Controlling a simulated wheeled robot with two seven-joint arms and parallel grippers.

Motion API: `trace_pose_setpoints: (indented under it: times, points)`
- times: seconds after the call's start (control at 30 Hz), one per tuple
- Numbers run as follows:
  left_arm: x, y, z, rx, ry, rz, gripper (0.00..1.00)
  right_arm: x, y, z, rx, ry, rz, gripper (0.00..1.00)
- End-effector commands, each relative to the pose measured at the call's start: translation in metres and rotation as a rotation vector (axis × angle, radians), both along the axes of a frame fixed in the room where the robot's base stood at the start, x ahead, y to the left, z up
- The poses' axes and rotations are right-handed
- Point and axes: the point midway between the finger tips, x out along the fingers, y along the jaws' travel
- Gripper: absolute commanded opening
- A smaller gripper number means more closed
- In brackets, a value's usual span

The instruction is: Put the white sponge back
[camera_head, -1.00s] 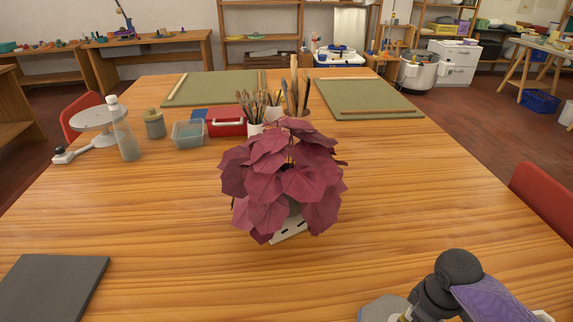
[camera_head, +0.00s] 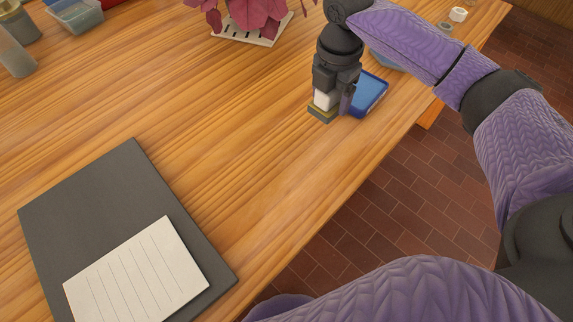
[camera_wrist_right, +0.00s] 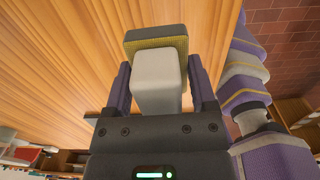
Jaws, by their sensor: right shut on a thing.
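My right gripper (camera_head: 331,99) points down near the table's right edge and is shut on the white sponge (camera_head: 323,97). In the right wrist view the white sponge (camera_wrist_right: 158,72) sits between the two fingers (camera_wrist_right: 158,88). A yellow and dark grey block (camera_head: 321,114) lies just under or beyond the white sponge. It also shows past the sponge's end in the right wrist view (camera_wrist_right: 155,37). I cannot tell whether the two touch. The fingers hide part of the white sponge. My left gripper is out of view.
A blue tray (camera_head: 376,88) lies right beside the gripper. A pale slatted board (camera_head: 140,275) lies on a dark grey mat (camera_head: 50,205) at the lower left. A red-leaved plant (camera_head: 250,12) stands on a pale slatted dish (camera_head: 230,36). The table (camera_head: 215,150) between is clear.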

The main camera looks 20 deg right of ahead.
Motion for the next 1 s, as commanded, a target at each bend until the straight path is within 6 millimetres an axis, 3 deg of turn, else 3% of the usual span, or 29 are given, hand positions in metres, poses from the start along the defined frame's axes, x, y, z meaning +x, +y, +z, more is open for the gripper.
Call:
trace_pose_setpoints:
  times: [0.37,0.57,0.7,0.83,1.0]
  points:
    - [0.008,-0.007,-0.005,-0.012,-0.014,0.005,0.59,0.0,-0.001,-0.002,0.0,0.0,0.016,0.25]
    - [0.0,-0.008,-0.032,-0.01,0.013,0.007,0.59,-0.001,-0.001,-0.055,-0.001,0.007,0.015,0.25]
    - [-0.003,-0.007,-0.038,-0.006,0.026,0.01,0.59,-0.001,-0.001,-0.083,0.0,0.005,0.014,0.25]
    - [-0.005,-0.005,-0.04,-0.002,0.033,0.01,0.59,0.0,-0.001,-0.096,-0.001,0.001,0.014,0.25]
    - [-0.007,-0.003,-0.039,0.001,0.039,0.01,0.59,0.0,-0.001,-0.096,-0.001,-0.001,0.014,0.25]
